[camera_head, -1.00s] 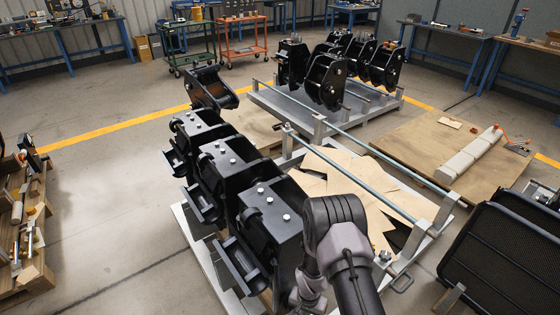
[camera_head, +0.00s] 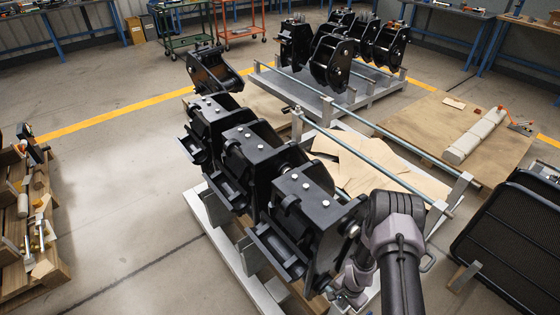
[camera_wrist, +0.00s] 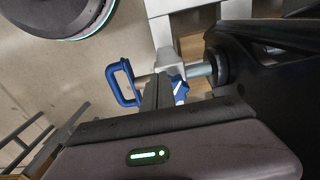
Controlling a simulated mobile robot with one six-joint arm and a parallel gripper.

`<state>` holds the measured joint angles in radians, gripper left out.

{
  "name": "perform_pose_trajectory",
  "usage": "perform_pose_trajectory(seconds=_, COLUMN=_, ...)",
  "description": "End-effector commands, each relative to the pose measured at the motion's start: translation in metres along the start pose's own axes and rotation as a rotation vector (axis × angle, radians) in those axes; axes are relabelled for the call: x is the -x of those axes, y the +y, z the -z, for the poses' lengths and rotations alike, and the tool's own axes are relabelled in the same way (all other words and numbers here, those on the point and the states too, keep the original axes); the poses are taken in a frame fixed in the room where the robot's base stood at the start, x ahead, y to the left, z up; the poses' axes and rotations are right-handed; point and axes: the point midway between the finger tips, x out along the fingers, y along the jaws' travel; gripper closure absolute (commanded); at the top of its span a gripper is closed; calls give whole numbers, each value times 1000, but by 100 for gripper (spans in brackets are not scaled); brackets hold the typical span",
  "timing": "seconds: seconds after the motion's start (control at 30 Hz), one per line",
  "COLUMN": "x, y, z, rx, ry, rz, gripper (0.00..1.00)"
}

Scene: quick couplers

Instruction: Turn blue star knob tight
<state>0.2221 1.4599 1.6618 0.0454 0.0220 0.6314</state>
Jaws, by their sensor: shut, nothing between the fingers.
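My gripper (camera_wrist: 158,88) is shut and shows as two dark fingers close together in the wrist view. A blue part (camera_wrist: 180,88), which may be the star knob, shows just right of the fingertips and is partly hidden by them. I cannot make out its star shape or tell whether the fingers touch it. A blue loop (camera_wrist: 122,84) stands to the left of the fingers. A pale metal rod (camera_wrist: 200,70) runs behind the fingers to a black coupler (camera_wrist: 232,65). In the head view my gripper (camera_head: 347,297) is low, beside the nearest black coupler (camera_head: 305,190); no blue knob is discernible there.
Several black couplers stand in a row on a pale frame (camera_head: 238,262). Long metal rails (camera_head: 375,160) and cardboard sheets (camera_head: 350,158) lie to the right. A black mesh panel (camera_head: 510,240) is at the lower right. Open floor (camera_head: 120,190) lies to the left.

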Motion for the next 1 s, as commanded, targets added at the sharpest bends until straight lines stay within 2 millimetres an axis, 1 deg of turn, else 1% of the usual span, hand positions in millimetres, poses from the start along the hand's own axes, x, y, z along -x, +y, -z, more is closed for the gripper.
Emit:
perform_pose_trajectory(seconds=0.03, x=-14, y=0, z=0, rx=1, ry=0, rz=-1, gripper=100)
perform_pose_trajectory(seconds=0.1, x=-19, y=0, z=0, rx=1, ry=0, rz=-1, gripper=100)
perform_pose_trajectory(seconds=0.73, x=-17, y=-1, z=2, rx=2, ry=0, rz=0, gripper=100)
perform_pose_trajectory(seconds=1.0, x=-17, y=-5, z=1, rx=4, ry=1, rz=0, gripper=100)
